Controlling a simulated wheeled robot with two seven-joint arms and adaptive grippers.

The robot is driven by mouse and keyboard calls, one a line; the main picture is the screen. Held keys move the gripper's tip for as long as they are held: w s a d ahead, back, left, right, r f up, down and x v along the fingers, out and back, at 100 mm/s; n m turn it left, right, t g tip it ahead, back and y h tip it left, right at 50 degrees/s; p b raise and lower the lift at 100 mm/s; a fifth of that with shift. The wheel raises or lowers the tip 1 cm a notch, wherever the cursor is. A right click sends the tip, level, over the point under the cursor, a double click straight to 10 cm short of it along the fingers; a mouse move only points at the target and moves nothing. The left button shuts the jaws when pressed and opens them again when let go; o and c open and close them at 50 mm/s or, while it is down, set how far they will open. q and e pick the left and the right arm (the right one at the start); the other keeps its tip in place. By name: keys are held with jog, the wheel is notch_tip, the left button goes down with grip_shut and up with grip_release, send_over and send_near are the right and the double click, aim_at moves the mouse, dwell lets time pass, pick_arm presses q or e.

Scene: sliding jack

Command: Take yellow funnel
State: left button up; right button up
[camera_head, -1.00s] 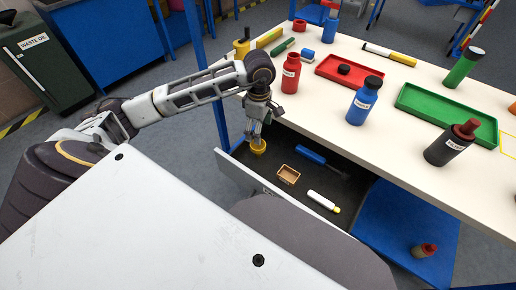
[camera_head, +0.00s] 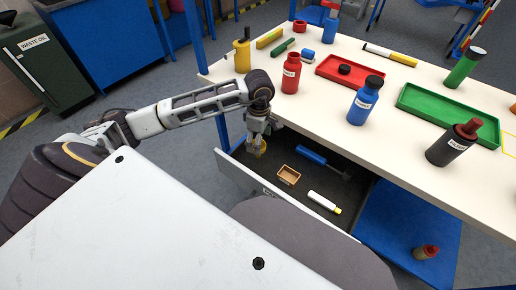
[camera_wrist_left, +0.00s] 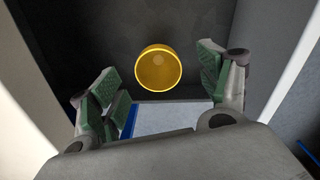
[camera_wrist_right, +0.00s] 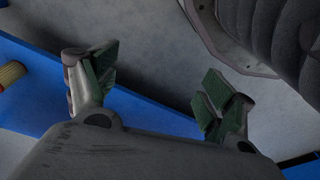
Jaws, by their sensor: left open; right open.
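The yellow funnel (camera_head: 261,149) is in the open drawer, near its left end, partly hidden by my left gripper (camera_head: 256,146). In the left wrist view the funnel (camera_wrist_left: 159,68) shows its round mouth, on the dark drawer floor. It lies ahead of and between the spread fingers of my left gripper (camera_wrist_left: 160,95), which is open and empty. I cannot tell if any finger touches it. My right gripper (camera_wrist_right: 153,85) is open and empty, over the grey floor and a blue surface; it does not show in the head view.
The drawer (camera_head: 270,190) also holds a small wooden box (camera_head: 288,175), a blue-handled tool (camera_head: 312,157) and a white tube (camera_head: 324,202). The tabletop (camera_head: 330,95) above has a red bottle (camera_head: 290,76), a blue bottle (camera_head: 364,103) and trays. A blue panel (camera_head: 400,235) lies right of the drawer.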

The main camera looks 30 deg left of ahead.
pick_arm(q)
jog(key=shift+f, duration=0.5)
jog(key=f, duration=0.3)
jog(key=shift+w+a+f+b, duration=0.1)
jog(key=shift+w+f+b, duration=0.1)
jog(key=shift+b, duration=0.15)
jog(key=shift+f, duration=0.15)
pick_arm(e)
jog(key=r, duration=0.3)
jog(key=shift+s+a, duration=0.2)
jog(key=shift+a, duration=0.1)
pick_arm(q)
jog(key=shift+c, duration=0.3)
pick_arm(e)
jog(key=shift+f, duration=0.15)
pick_arm(q)
jog(key=c, duration=0.9)
jog(key=shift+c, duration=0.4)
pick_arm(e)
jog(key=shift+w, duration=0.5)
